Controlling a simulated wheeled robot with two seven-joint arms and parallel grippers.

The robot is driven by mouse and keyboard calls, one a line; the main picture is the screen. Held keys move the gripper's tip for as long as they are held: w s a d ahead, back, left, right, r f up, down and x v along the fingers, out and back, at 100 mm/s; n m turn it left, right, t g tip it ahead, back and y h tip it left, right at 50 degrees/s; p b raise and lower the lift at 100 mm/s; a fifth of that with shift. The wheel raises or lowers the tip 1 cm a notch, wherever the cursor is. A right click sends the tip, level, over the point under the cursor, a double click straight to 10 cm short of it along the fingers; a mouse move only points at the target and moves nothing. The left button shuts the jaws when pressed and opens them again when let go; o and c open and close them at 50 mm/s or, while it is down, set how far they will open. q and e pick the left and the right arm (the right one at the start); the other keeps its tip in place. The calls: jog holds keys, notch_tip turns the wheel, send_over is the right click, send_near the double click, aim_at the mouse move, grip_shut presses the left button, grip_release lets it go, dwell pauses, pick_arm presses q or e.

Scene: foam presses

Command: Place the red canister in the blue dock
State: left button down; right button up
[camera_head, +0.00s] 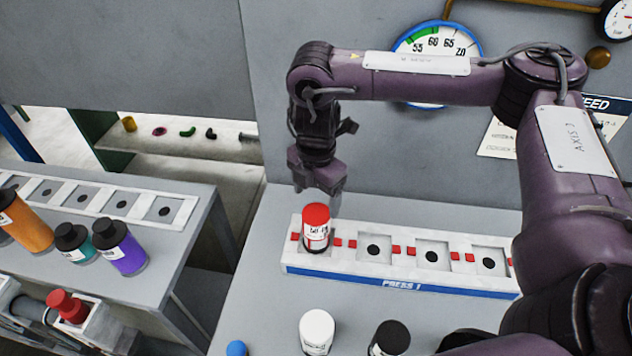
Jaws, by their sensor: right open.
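The red canister (317,228), with a white label, stands upright in the leftmost slot of the white dock with a blue front strip (400,283) marked "PRESS 1". The dock's other visible slots are empty, each with a dark round hole. My right gripper (322,190) points down just above and behind the canister's red top. It is open, and the canister seems free of it. My left gripper is not in view.
A white canister (317,331) and a black canister (390,338) stand in front of the dock, with a blue cap (236,348) nearby. Left, across a gap, a second table holds an empty-slotted rack (122,205), an orange bottle (27,226), a teal one and a purple one.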

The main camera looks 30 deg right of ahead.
jog(key=shift+r, duration=1.35)
